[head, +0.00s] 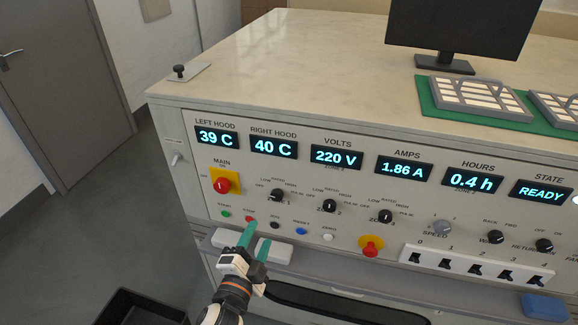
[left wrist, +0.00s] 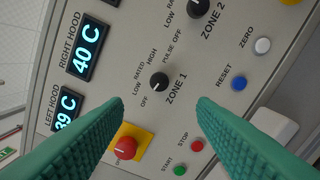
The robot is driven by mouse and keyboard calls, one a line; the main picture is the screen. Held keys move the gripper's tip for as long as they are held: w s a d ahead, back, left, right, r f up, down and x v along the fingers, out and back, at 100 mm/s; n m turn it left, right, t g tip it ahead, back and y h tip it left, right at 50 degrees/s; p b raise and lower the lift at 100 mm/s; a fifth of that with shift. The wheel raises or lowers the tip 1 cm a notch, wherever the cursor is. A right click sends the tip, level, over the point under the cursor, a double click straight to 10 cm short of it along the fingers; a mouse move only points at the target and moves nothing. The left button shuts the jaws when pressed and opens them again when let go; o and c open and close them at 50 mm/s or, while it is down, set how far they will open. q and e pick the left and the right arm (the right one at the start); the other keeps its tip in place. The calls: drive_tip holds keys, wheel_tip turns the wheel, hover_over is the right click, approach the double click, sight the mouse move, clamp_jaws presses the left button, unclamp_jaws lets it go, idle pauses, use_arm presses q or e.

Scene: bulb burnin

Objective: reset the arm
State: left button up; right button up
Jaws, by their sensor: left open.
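My left gripper (head: 254,242) is in front of the lower left part of the control panel (head: 240,182), below the row of small push buttons. Its two teal fingers stand apart with nothing between them. In the left wrist view the open fingers (left wrist: 159,106) frame the panel, with the ZONE 1 knob (left wrist: 159,81) above the gap and the red main switch (left wrist: 125,148) by the left finger. I cannot tell whether a fingertip touches the panel. My right gripper is not in view.
A grey ledge with white blocks (head: 275,250) lies beside the left gripper. A black bin (head: 142,308) stands on the floor. The bench top carries a monitor (head: 455,28) and green mat (head: 430,98).

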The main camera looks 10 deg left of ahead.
use_arm(q)
drive_tip(key=shift+f, duration=0.1)
drive_tip(key=s+f+n+g, duration=0.2)
drive_tip(key=s+f+g, duration=0.15)
drive_tip(key=f, duration=0.75)
drive_tip(key=s+f+n+g, duration=0.15)
drive_tip(key=s+f, duration=0.25)
drive_tip(key=f, duration=0.7)
drive_tip(key=s+f+n+g, duration=0.1)
drive_tip(key=s+f+g, duration=0.25)
drive_tip(key=f, duration=0.75)
drive_tip(key=s+a+f+n+g, duration=0.2)
drive_tip(key=s+f, duration=0.4)
drive_tip(key=s, duration=0.3)
drive_tip(key=s+a+f+n+g, duration=0.2)
drive_tip(key=s+f, duration=0.3)
drive_tip(key=s, duration=0.4)
drive_tip(key=s+a+f+n+g, duration=0.2)
drive_tip(key=s+f+g, duration=0.2)
drive_tip(key=s, duration=0.6)
wheel_tip(320, 180, down, 3)
drive_tip(key=shift+r+y, duration=0.2)
drive_tip(key=shift+y, duration=0.1)
